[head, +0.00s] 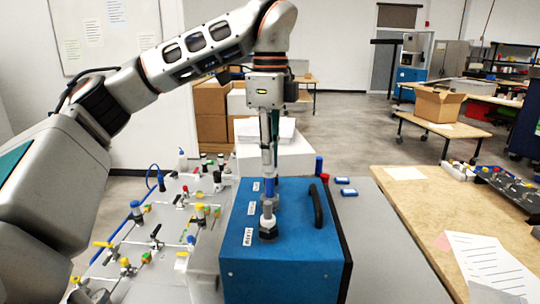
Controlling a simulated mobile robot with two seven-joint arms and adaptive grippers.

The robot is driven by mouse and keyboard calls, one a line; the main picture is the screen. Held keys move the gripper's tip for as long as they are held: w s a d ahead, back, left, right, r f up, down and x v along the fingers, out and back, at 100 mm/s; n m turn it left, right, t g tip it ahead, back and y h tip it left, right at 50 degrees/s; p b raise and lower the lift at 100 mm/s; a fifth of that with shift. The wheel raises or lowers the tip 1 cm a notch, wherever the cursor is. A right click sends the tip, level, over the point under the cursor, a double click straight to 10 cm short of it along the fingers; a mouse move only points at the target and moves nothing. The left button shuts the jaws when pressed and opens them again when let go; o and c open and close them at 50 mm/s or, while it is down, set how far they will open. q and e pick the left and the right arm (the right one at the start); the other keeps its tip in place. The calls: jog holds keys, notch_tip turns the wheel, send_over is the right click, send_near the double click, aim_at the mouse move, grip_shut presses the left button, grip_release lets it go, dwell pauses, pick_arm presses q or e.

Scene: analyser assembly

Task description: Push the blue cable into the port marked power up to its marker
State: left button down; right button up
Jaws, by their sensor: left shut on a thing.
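A blue analyser box (300,258) stands at the centre, with a black handle (318,206) on top. Three small white labels run along its top; the nearest (248,237) seems to read ALARM, and the others are too small to read. A dark fitting with a white collar (268,232) stands beside the nearest label. My left gripper (268,170) points down over the box, shut on the blue cable (269,187), a short upright blue piece below its fingers. The cable's lower end overlaps the fittings, so I cannot tell whether it is in a port. My right gripper is not in view.
A board of valves and tubing (160,225) lies left of the box. Blue flat pieces (348,191) and a blue cylinder (318,165) are on the grey table behind it, to the right. A wooden table (415,205) stands at right. Grey tabletop is free right of the box.

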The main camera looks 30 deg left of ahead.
aim_at(270, 175)
pick_arm(q)
jog(key=shift+f+b, duration=0.55)
jog(key=shift+f, duration=0.35)
jog(key=shift+f+b, duration=0.75)
jog(key=shift+f, duration=0.45)
jog(key=c, duration=2)
grip_release()
jog(key=shift+r, duration=0.1)
jog(key=shift+o, duration=0.2)
jog(key=shift+r, duration=0.1)
jog(key=shift+r+p, duration=0.5)
jog(key=shift+p, duration=0.15)
notch_tip(270, 175, up, 4)
jog(key=p, duration=0.3)
jog(key=shift+f+p, duration=0.25)
jog(key=shift+p, duration=0.05)
jog(key=shift+r+p, duration=0.5)
jog(key=shift+r, duration=0.65)
